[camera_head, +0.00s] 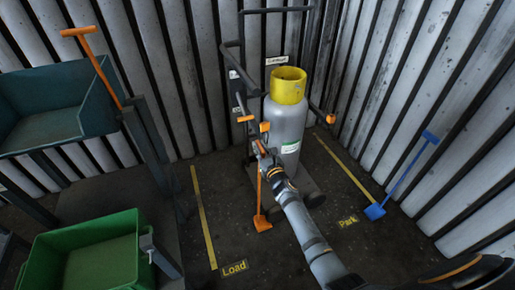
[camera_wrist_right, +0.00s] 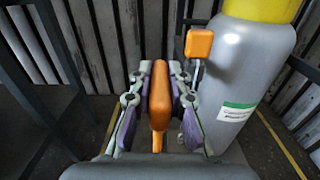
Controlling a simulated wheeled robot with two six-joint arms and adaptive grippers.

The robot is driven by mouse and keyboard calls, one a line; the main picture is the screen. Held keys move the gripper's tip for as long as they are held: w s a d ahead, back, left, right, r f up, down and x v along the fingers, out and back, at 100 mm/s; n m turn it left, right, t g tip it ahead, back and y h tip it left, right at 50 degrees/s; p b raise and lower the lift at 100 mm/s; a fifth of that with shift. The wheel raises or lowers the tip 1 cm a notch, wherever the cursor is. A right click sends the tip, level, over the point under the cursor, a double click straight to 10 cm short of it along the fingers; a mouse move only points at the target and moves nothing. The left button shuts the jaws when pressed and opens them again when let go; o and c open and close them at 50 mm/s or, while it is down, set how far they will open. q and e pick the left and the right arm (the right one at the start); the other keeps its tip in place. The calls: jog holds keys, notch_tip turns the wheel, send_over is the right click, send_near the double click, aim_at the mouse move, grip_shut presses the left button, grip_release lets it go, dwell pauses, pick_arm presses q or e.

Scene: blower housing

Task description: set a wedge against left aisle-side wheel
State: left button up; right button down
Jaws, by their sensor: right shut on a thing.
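My right gripper (camera_head: 262,152) is shut on the orange handle of a long-handled wedge. Its fingers (camera_wrist_right: 158,108) close on both sides of the orange handle (camera_wrist_right: 159,90) in the wrist view. The orange wedge foot (camera_head: 262,222) hangs low at or just above the floor, in front of the trolley; I cannot tell whether it touches. A grey gas cylinder (camera_head: 285,120) with a yellow collar stands upright on the dark trolley (camera_head: 313,196). The trolley's left wheel is not clearly visible, so contact with the wedge cannot be told. My left gripper is not in view.
A blue long-handled wedge (camera_head: 375,211) stands at the right wall. Another orange handle (camera_head: 76,32) leans by the teal bin (camera_head: 42,130) at left, above a green crate (camera_head: 95,235).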

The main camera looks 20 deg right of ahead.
aim_at(265, 154)
jog(key=shift+r, duration=0.1)
jog(key=c, duration=1.2)
grip_release()
jog(key=shift+s, duration=0.1)
jog(key=shift+s+d, duration=0.1)
jog(key=shift+s, duration=0.1)
jog(key=s, duration=0.7)
jog(key=shift+d, duration=0.1)
